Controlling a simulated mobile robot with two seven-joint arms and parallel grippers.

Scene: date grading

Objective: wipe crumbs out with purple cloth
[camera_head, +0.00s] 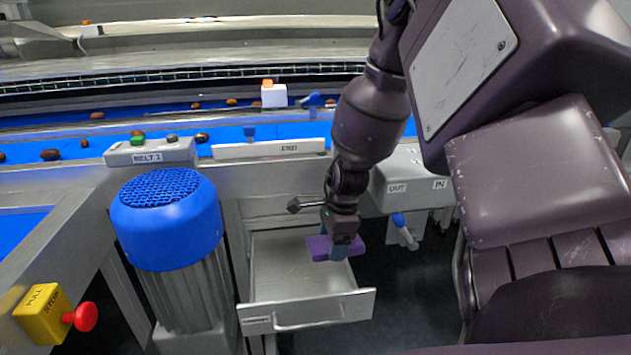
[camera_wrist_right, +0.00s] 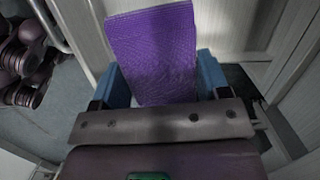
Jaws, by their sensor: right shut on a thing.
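The purple cloth (camera_head: 321,246) is a folded pad held in my right gripper (camera_head: 337,250), over the right side of the open drawer (camera_head: 262,288). In the right wrist view the cloth (camera_wrist_right: 155,55) sits between the two blue fingers of my right gripper (camera_wrist_right: 160,85), which are shut on it. The drawer is a grey metal tray with a front handle, pulled out under the belt frame. Small tan specks, likely crumbs (camera_head: 291,268), show faintly on its floor. I cannot tell whether the cloth touches the floor. My left gripper is out of view.
A blue-capped motor (camera_head: 167,220) stands close left of the drawer. A yellow stop box with a red button (camera_head: 86,316) is at the lower left. A grey IN/OUT box (camera_head: 408,180) is right of my wrist. Blue belts (camera_head: 70,146) carrying dates run behind.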

